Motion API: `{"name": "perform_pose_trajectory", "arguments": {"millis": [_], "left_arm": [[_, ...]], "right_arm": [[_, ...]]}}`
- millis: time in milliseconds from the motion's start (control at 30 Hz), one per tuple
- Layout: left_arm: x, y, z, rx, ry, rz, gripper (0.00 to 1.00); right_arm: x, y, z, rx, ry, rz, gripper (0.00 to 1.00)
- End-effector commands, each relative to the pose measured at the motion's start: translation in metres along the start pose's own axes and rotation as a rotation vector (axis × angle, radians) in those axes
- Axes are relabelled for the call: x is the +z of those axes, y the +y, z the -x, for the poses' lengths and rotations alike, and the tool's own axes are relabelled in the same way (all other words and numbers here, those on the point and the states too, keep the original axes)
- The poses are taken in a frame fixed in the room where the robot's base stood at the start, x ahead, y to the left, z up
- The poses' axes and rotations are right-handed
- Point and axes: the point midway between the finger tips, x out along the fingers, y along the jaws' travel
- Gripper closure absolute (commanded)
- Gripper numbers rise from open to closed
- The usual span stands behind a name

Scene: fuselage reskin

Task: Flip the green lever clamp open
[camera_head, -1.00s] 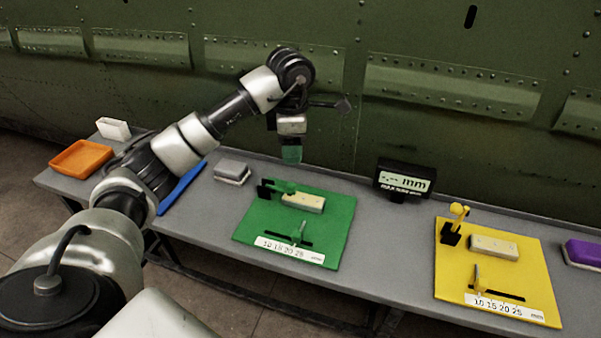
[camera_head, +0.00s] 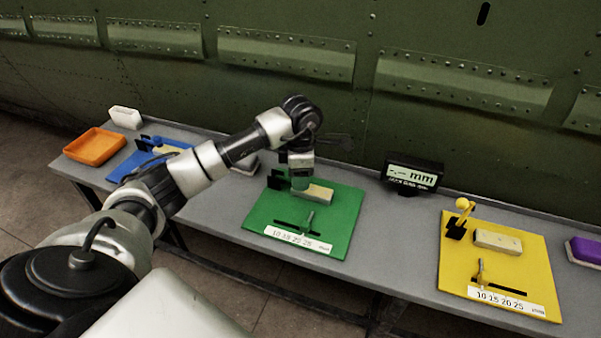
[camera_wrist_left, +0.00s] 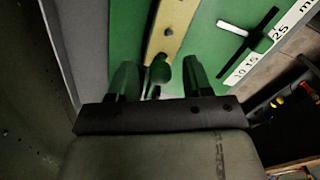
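The green lever clamp stands at the back of the green board (camera_head: 338,238), with its black bracket (camera_head: 274,180) beside a pale drilled block (camera_head: 318,194). In the wrist view the lever's rounded green end (camera_wrist_left: 160,70) lies between the two fingers of my left gripper (camera_wrist_left: 160,80). The fingers are apart, with gaps on both sides of the lever end. In the head view the left gripper (camera_head: 301,186) is low over the clamp and hides most of its lever. My right gripper is not in view.
A yellow board (camera_head: 520,270) with a yellow lever clamp (camera_head: 462,210) is at right. A display (camera_head: 412,174) stands behind, before the riveted green panel (camera_head: 450,55). A blue board (camera_head: 125,165) and orange tray (camera_head: 95,146) are at left. Grey table (camera_head: 390,235) lies bare between boards.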

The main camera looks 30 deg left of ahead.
Motion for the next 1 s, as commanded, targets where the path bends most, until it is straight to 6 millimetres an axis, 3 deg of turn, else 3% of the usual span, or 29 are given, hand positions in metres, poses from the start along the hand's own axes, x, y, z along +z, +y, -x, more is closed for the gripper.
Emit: {"name": "perform_pose_trajectory", "arguments": {"millis": [33, 300, 667, 1000], "left_arm": [[0.0, 0.0, 0.0, 0.0, 0.0, 0.0, 0.58], [0.0, 0.0, 0.0, 0.0, 0.0, 0.0, 0.99], [-0.001, 0.001, 0.001, -0.007, -0.018, 0.0, 1.0], [-0.008, 0.004, 0.01, -0.075, -0.186, 0.003, 1.0]], "right_arm": [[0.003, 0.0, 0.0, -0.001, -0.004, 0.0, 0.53], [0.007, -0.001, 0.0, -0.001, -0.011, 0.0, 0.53], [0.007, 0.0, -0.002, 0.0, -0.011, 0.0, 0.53], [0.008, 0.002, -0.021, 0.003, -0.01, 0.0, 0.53]]}}
